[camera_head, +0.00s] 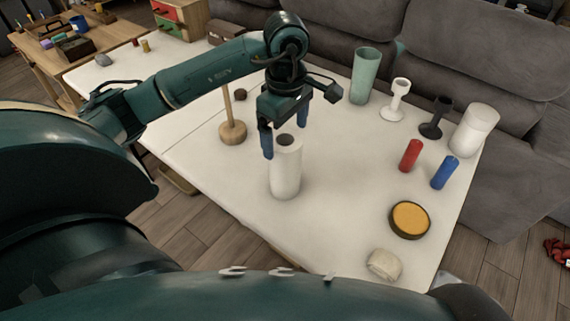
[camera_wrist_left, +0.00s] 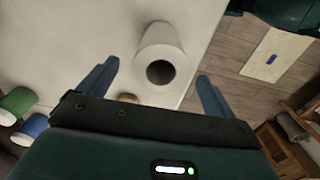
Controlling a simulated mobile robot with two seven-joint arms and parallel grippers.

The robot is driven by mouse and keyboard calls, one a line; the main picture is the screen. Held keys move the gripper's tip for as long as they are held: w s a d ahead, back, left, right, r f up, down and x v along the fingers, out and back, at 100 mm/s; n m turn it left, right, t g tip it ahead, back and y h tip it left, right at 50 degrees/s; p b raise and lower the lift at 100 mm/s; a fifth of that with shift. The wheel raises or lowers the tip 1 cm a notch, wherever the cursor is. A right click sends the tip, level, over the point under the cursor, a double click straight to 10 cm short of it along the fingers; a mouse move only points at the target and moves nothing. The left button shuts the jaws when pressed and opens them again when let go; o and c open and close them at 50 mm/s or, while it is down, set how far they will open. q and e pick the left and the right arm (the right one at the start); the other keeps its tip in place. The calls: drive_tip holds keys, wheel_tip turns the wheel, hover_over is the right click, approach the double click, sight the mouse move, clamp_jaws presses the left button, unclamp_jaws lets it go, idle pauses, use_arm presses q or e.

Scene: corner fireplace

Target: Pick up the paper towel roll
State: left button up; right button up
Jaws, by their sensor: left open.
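The paper towel roll (camera_head: 286,176) is a white upright cylinder with a dark hole in its top, standing on the white table (camera_head: 340,215). My left gripper (camera_head: 284,141) is open above the roll, with its blue fingers pointing down on either side of the roll's top. In the left wrist view, the roll (camera_wrist_left: 160,45) shows its end with the hole between and beyond the two spread fingers of the gripper (camera_wrist_left: 155,84). The fingers do not appear to touch it. My right gripper is not in view.
A wooden stand with an upright rod (camera_head: 232,131) is just left of the roll. A green vase (camera_head: 365,76), candle holders, a white cylinder (camera_head: 473,130), red (camera_head: 411,155) and blue (camera_head: 445,172) cylinders and a yellow-topped round tin (camera_head: 409,219) stand to the right. A grey sofa (camera_head: 445,45) is behind.

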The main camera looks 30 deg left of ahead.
sight(285, 143)
use_arm(q)
wheel_tip(285, 143, down, 4)
drive_tip(key=shift+a+r, duration=0.1)
drive_tip(key=shift+r, duration=0.15)
drive_tip(key=c, duration=1.3)
